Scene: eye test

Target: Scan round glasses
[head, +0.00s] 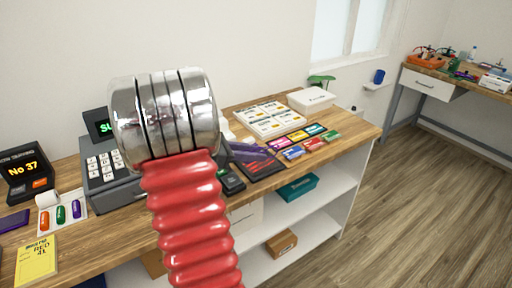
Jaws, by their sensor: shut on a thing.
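My red ribbed arm (190,220) with a silver ringed end rises in the middle of the head view and covers part of the counter. I cannot make out any round glasses. A small black device (232,183), which may be a scanner, lies on the counter just right of the arm. A purple item (250,152) lies behind it, partly covered by the silver end.
The wooden counter (350,138) carries a grey register (118,188), a "No 37" display (28,170), a capsule card (62,215), a yellow card (37,260), white boxes (268,118) and small coloured boxes (293,153). Shelves below hold a teal bin (298,187). Floor at right is clear.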

